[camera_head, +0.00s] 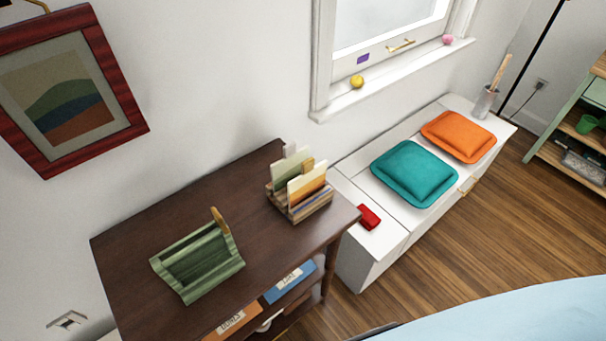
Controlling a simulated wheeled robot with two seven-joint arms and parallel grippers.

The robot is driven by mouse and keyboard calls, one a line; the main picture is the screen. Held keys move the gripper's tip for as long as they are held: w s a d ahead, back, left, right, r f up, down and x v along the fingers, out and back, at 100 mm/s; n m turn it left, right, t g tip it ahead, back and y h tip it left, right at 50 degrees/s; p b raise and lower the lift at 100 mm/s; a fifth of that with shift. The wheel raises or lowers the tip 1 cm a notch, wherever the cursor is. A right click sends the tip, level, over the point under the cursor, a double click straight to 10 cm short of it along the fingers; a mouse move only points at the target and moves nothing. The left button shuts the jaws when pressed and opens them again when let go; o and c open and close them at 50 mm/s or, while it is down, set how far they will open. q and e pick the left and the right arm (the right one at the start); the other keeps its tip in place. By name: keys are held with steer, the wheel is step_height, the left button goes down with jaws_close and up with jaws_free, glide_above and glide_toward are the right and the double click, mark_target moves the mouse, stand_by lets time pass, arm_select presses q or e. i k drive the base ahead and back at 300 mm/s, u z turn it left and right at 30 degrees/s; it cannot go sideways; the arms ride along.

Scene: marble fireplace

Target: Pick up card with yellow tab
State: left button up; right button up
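A small wooden card holder (298,212) stands on the dark brown cabinet top, near its right end. Several cards stand upright in it. A card with a mustard-yellow tab (308,164) stands in the holder, its lower part hidden by the cards and holder in front. A cream card (283,168) stands at the back left, near a pale tab (290,149). Another card, cream above and orange below (308,187), is at the front. Neither of my grippers is in view.
The dark cabinet (130,252) also bears a green ridged tray (203,282) with a tan upright piece (219,218). A white bench (362,262) to the right carries a red object (369,217), teal cushion (414,173) and orange cushion (458,136). A pale blue surface (510,318) fills the lower right.

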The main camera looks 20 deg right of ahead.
mark_target(312, 180)
steer(key=k, duration=1.3)
steer(key=z, duration=0.65)
steer(key=i, duration=1.8)
steer(key=u, duration=0.7)
